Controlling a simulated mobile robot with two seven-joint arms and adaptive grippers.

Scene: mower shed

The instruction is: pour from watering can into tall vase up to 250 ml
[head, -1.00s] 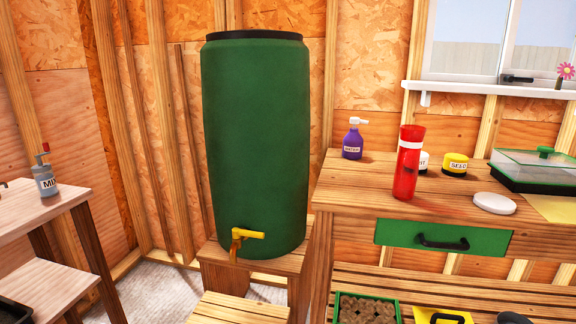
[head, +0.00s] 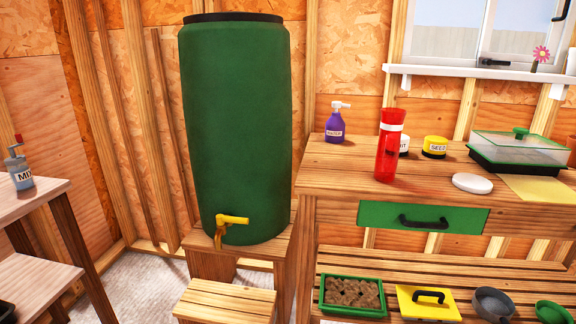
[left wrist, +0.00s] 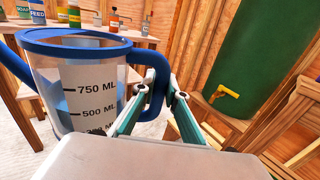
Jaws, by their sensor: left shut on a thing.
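The tall vase is likely the red, slim vessel (head: 388,150) with a white band, upright on the wooden bench in the head view. In the left wrist view my left gripper (left wrist: 166,92) is shut on the blue handle of a clear jug (left wrist: 85,75) with a blue rim and marks at 750 and 500 ML. Bluish liquid shows inside the jug, but its exact level is hard to read. No other watering can shows. Neither gripper shows in the head view, and my right gripper is in no view.
A side table (head: 40,190) is at left.

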